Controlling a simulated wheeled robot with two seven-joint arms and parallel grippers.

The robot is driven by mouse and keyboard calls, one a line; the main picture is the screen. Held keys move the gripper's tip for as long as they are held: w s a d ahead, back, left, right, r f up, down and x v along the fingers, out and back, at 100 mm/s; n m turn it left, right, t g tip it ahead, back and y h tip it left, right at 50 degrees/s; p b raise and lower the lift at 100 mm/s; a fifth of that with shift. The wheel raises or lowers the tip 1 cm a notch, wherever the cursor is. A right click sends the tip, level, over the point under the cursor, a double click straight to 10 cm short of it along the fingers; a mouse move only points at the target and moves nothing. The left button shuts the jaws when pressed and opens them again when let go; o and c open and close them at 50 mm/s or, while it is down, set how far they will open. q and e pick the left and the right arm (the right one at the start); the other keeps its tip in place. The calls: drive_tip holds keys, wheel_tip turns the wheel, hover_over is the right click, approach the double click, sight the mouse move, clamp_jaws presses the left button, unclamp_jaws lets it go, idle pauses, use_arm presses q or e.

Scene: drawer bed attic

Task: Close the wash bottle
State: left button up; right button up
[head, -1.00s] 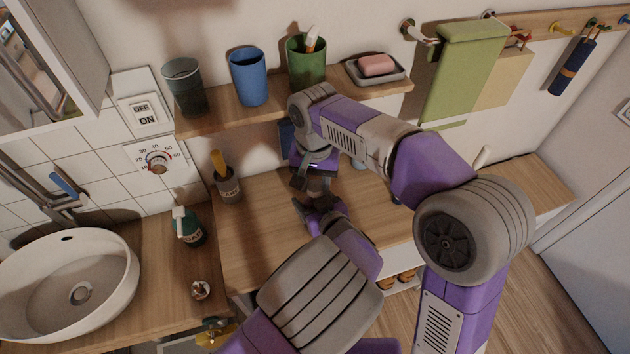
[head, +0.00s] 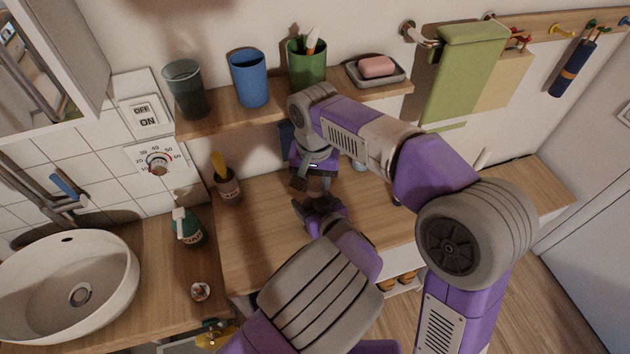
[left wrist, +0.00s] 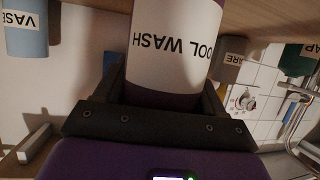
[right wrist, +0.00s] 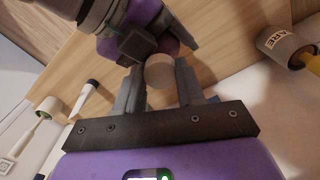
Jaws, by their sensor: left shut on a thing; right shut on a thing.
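The wash bottle (left wrist: 180,50) is purple with a white label reading "OOL WASH", which appears upside down in the left wrist view. My left gripper (left wrist: 163,88) is shut around its body. In the right wrist view my right gripper (right wrist: 159,88) is shut on a pale round cap (right wrist: 160,70), with a finger on each side. My left gripper is just beyond the cap there. In the head view my right gripper (head: 313,182) is directly above my left gripper (head: 318,208), over the wooden counter. The bottle is mostly hidden there, and I cannot tell whether the cap is seated on it.
A labelled jar with a yellow handle (head: 228,188) stands left of the grippers. A wall shelf (head: 275,115) with cups and a soap dish is above them. The washbasin (head: 110,270) and a green soap bottle (head: 188,230) are at left.

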drive_tip(key=shift+d+f, duration=0.1)
drive_tip(key=shift+f, duration=0.9)
idle(0.4)
drive_tip(key=shift+w+r, duration=0.1)
drive_tip(key=shift+r, duration=0.35)
drive_tip(key=shift+s+r, duration=0.25)
drive_tip(key=shift+r, duration=0.35)
idle(0.6)
drive_tip(key=shift+w+f, duration=0.15)
drive_tip(key=shift+f, duration=0.85)
idle(0.5)
drive_tip(key=o, duration=0.7)
drive_tip(key=shift+d, duration=0.1)
drive_tip(key=shift+r, duration=2.25)
